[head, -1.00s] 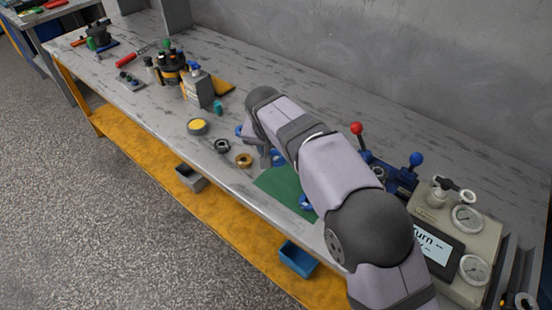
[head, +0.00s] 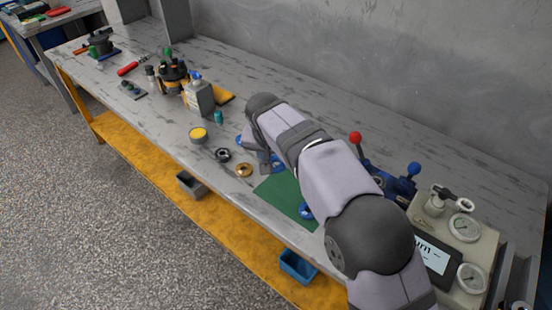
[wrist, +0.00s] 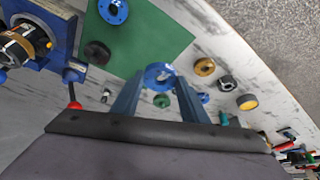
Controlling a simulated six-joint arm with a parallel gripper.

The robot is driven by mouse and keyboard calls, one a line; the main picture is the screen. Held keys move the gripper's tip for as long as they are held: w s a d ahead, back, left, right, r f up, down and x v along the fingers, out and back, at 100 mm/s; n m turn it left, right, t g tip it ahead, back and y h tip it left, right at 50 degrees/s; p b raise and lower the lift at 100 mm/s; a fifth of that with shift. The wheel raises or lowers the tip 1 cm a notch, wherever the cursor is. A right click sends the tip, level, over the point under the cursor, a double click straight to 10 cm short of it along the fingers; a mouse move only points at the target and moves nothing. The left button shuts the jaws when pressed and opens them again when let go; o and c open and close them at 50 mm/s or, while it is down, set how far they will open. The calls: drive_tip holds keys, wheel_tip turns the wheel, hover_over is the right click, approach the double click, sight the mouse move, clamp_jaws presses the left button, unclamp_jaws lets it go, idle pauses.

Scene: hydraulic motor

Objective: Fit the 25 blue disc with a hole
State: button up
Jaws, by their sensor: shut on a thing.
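In the wrist view, a blue disc with a hole (wrist: 159,75) sits between the tips of my gripper (wrist: 158,84), which is shut on it. Any marking on this disc is too small to read. A second blue disc with a hole (wrist: 113,10) lies on the green mat (wrist: 155,35) and also shows in the head view (head: 306,211). The blue fixture (wrist: 58,55) stands at the left of the wrist view, with a metal and brass-coloured part in it. In the head view, the fixture (head: 392,178) is right of my arm, which largely hides my gripper and the held disc.
A black ring (wrist: 97,52) lies on the mat. A brass ring (wrist: 204,67), a dark ring (wrist: 227,83) and a yellow-topped tin (wrist: 247,101) lie beside it. A gauge box (head: 455,235) stands at the bench's right end. The fixture's red-knobbed lever (head: 355,138) sticks up near my arm.

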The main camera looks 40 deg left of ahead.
drive_tip(key=w+d+r+m+h+p, duration=0.1)
drive_tip(key=w+d+r+m+p, duration=0.2)
drive_tip(key=w+d+r+p, duration=0.8)
drive_tip(key=w+d+r+m+p, duration=0.1)
drive_tip(key=w+d+p, duration=0.15)
drive_tip(key=d, duration=0.75)
drive_tip(key=shift+m+h, duration=0.5)
drive_tip(key=s+d+f, duration=0.1)
drive_tip(key=f, duration=0.1)
drive_tip(key=s+d+f, duration=0.1)
drive_tip(key=f, duration=0.1)
drive_tip(key=d+f, duration=0.2)
drive_tip(key=shift+s+d, duration=0.1)
drive_tip(key=shift+s, duration=0.3)
drive_tip(key=shift+w+a+m, duration=0.4)
drive_tip(key=shift+w+a, duration=0.15)
drive_tip(key=shift+a, duration=0.2)
drive_tip(key=shift+f, duration=0.15)
